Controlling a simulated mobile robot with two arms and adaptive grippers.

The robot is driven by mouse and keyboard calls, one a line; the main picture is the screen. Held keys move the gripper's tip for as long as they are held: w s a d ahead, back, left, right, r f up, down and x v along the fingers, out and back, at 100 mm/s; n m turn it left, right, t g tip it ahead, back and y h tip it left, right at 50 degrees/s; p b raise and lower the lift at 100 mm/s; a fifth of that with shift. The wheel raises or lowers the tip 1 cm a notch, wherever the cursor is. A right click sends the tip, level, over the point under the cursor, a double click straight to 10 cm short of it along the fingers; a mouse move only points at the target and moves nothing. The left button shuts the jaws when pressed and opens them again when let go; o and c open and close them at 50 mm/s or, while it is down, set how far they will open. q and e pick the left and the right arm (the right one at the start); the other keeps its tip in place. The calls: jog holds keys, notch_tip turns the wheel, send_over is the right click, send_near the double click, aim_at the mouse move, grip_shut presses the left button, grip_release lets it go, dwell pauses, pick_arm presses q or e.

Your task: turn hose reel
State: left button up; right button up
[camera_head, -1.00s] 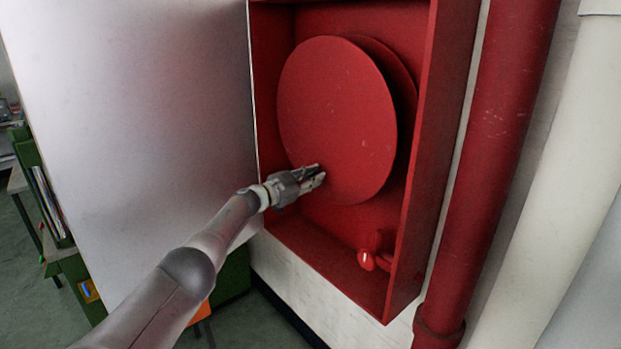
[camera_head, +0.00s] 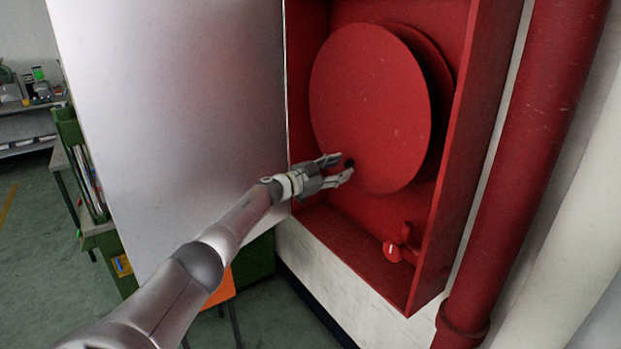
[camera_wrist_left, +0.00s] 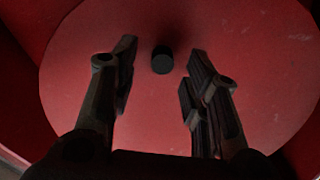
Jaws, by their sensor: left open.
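The red hose reel (camera_head: 375,100) is a large round disc inside an open red cabinet. A small black knob (camera_head: 349,163) sticks out of its lower left face. My left gripper (camera_head: 343,168) is open in front of the disc, with its fingertips close to the knob. In the left wrist view the knob (camera_wrist_left: 162,60) sits between the two spread fingers of the gripper (camera_wrist_left: 160,75), just beyond their tips, with gaps on both sides. The reel's face (camera_wrist_left: 260,60) fills most of that view. My right gripper is not in view.
The cabinet's metal door (camera_head: 170,110) stands open at the left, close to my left arm. The red cabinet wall (camera_head: 460,170) bounds the right side. A red valve (camera_head: 400,248) sits at the bottom. A red pipe (camera_head: 530,160) runs outside the cabinet.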

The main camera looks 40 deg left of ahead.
pick_arm(q)
jog(key=v, duration=1)
jog(key=shift+d+r, duration=0.1)
jog(key=shift+r, duration=0.05)
dwell(0.3)
